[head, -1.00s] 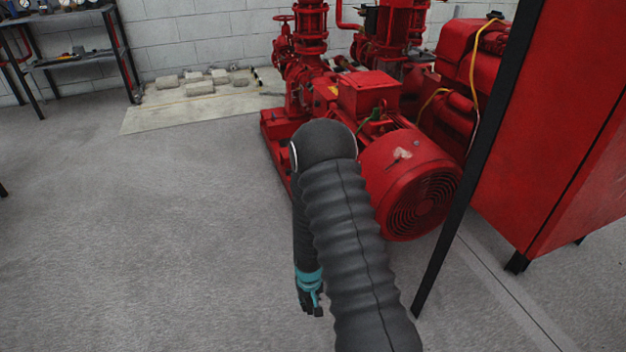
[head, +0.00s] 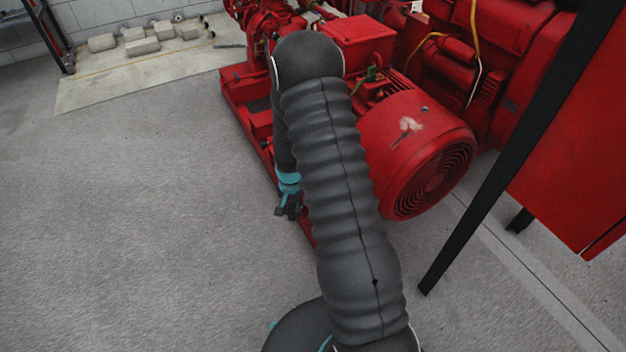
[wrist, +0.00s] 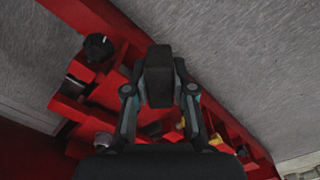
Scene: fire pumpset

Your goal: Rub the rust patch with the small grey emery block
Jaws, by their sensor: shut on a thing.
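The rust patch (head: 407,129) is a pale, brownish worn mark on the upper side of the red motor's round casing in the head view. My gripper (head: 289,209) hangs low to the left of the motor, beside the red base frame and well apart from the patch. In the wrist view my gripper (wrist: 159,92) is shut on the small grey emery block (wrist: 158,70), which looks dark grey and sits between the two fingertips. In the head view I cannot make out the block clearly. The patch does not show in the wrist view.
The red motor (head: 385,165) stands on the red base frame (head: 235,95), with pumps and pipes behind. A red cabinet (head: 570,180) with a black leg (head: 480,190) stands close on the right. Pale blocks (head: 142,47) lie on a mat at the back left. Floor on the left is clear.

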